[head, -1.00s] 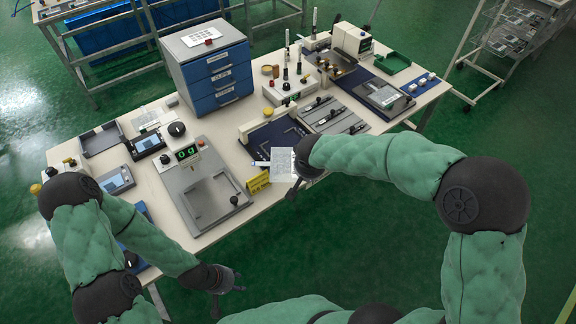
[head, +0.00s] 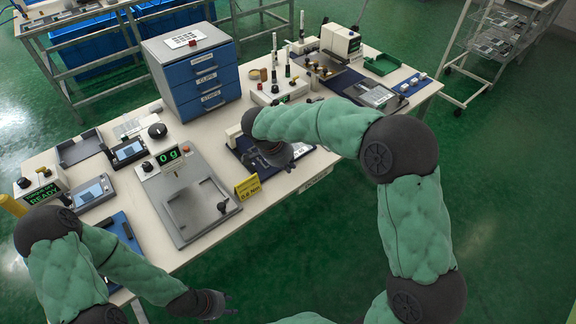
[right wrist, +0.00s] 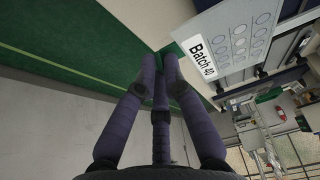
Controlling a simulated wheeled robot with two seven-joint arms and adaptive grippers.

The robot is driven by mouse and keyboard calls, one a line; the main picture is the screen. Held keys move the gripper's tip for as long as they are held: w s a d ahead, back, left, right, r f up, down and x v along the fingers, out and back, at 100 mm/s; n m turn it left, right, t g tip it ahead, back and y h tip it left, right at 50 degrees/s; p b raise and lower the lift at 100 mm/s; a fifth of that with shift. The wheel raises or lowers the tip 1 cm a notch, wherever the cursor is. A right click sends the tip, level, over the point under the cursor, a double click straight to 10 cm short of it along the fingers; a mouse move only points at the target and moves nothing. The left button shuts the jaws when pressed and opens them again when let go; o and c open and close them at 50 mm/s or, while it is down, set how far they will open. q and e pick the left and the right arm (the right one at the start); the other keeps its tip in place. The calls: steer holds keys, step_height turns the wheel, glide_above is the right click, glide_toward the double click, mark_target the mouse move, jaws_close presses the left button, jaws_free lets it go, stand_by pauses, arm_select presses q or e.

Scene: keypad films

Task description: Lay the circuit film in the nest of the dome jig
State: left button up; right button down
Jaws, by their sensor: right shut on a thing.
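My right gripper (head: 288,160) is over the front of the bench at a dark blue jig plate (head: 240,146), partly covered by my arm; I take this for the dome jig. In the head view the film is mostly hidden behind the gripper. Whether it touches the jig cannot be told. My left gripper (head: 222,303) is open and empty, low in front of the bench.
A yellow sign (head: 247,187) stands at the bench's front edge, left of the jig. A grey scale (head: 195,205) reading 0 g is further left. A blue drawer cabinet (head: 195,70) stands behind. A small control box (head: 277,92) is behind the jig.

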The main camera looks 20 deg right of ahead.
mark_target(274, 168)
steer(key=shift+a, duration=0.2)
steer(key=shift+w+a+f+b, duration=0.1)
steer(key=shift+w+f+b, duration=0.15)
steer(key=shift+f+b, duration=0.5)
steer(key=shift+w+a+f+b, duration=0.1)
steer(key=shift+w+f+b, duration=0.1)
steer(key=shift+f+b, duration=0.55)
steer(key=shift+w+a+r+p, duration=0.1)
steer(key=shift+w+p, duration=0.25)
steer(key=shift+w, duration=0.05)
steer(key=shift+w+a+p, duration=0.15)
steer(key=shift+w+a, duration=0.15)
steer(key=shift+w, duration=0.45)
steer(key=shift+w+a+p, duration=0.1)
steer(key=shift+w+a, duration=0.15)
steer(key=shift+w, duration=0.55)
steer(key=shift+w+a+p, duration=0.15)
steer(key=shift+w+a, duration=0.15)
steer(key=shift+w, duration=0.45)
steer(key=shift+w+f, duration=0.15)
steer(key=shift+f, duration=0.05)
steer(key=shift+f+b, duration=0.5)
steer(key=shift+b, duration=0.15)
steer(key=shift+f+b, duration=0.4)
